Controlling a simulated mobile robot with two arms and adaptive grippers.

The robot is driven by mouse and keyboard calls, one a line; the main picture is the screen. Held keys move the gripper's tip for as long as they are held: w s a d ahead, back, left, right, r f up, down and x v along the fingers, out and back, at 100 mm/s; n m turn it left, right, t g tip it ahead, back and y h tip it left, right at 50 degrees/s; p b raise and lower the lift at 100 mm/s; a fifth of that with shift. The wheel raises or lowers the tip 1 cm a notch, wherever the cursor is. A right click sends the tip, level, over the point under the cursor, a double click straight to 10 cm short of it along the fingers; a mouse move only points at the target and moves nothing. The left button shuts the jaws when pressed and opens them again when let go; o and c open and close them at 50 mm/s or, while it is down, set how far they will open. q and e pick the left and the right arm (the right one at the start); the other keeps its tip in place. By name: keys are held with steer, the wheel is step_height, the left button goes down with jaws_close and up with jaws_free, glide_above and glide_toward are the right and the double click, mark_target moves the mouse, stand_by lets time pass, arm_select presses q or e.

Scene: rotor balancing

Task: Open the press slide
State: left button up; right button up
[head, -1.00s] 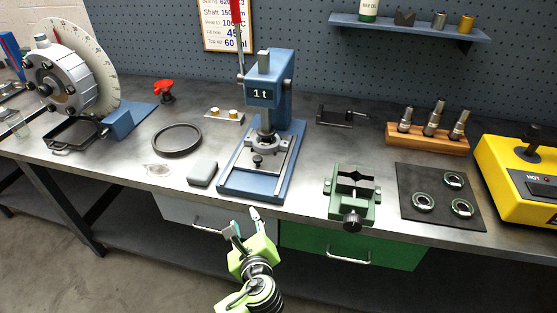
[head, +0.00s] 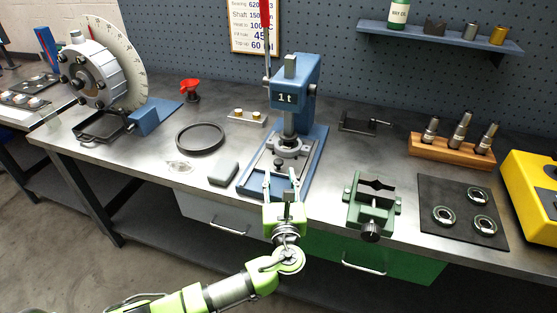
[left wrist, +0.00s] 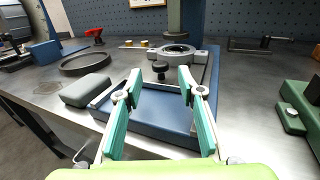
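The blue press (head: 294,95), marked "1t", stands on the workbench in the head view. Its slide (head: 281,158), a light metal plate with a round grey ring and a dark knob (head: 279,163), lies on the blue base. In the left wrist view the slide (left wrist: 178,62) and its knob (left wrist: 160,68) sit just beyond my fingertips. My left gripper (head: 282,177) is open and empty at the front of the press base, pointing at the knob; its spread teal fingers also show in the left wrist view (left wrist: 158,82). My right gripper is not in view.
A grey block (head: 223,173) and a black ring (head: 200,138) lie left of the press. A green vise (head: 374,202) stands to the right. A dark mat (head: 463,212) with several bearings is farther right. Drawers hang below the bench front.

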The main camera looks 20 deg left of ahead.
mark_target(279, 164)
arm_select(q)
steer(key=x, duration=0.7)
steer(key=shift+w, duration=0.1)
jaws_close()
